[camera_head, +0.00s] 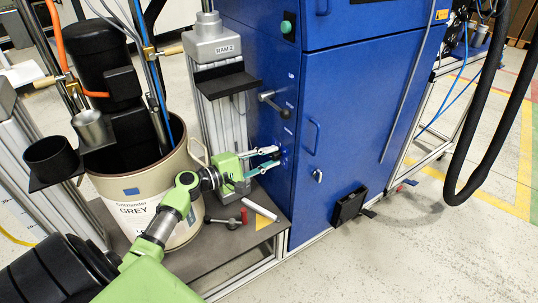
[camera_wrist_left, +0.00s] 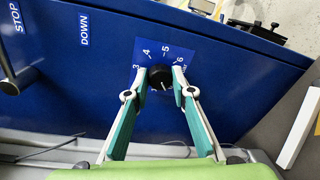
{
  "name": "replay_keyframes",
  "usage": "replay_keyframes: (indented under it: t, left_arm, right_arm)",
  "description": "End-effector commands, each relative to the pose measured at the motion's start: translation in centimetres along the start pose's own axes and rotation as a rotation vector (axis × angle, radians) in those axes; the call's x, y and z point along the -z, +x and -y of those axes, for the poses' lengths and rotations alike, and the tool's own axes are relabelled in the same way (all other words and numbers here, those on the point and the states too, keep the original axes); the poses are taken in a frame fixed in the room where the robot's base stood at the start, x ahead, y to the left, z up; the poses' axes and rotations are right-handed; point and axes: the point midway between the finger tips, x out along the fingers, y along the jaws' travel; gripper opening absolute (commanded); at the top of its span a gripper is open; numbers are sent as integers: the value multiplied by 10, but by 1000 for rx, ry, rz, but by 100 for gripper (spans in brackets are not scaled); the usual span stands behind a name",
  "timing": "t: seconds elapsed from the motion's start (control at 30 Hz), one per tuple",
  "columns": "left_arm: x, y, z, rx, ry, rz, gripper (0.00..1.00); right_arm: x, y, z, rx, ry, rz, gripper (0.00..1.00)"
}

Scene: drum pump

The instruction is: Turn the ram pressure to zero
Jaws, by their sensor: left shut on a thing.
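The ram pressure knob (camera_wrist_left: 160,77) is a small black round knob on a blue numbered dial plate (camera_wrist_left: 160,52). Numbers around 3 to 6 show on the plate, and a light mark shows on the knob's face. My left gripper (camera_wrist_left: 158,80) has its two fingers on either side of the knob, shut on it. My right gripper is not in view.
A lever (camera_head: 272,101) sticks out of the cabinet above my gripper. The RAM 2 column (camera_head: 213,50) and a beige drum (camera_head: 150,190) stand to the left.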

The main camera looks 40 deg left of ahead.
Motion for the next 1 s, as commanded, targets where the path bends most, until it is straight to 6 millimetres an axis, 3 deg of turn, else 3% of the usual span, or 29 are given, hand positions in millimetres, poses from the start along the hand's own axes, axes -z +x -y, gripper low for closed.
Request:
replay_keyframes:
  t: [0.53, 0.57, 0.6, 0.63, 1.0]
  left_arm:
    - [1, 0, 1, 2, -26, 0, 1]
    - [1, 0, 1, 2, -26, 0, 25]
    - [1, 0, 1, 2, -26, 0, 36]
    - [1, 0, 1, 2, -25, 0, 39]
    - [0, 0, -2, 1, -23, 1, 39]
  right_arm:
    - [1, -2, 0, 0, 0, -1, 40]
    - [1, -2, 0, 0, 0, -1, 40]
    - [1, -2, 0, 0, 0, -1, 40]
    - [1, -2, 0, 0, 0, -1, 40]
    - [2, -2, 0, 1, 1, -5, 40]
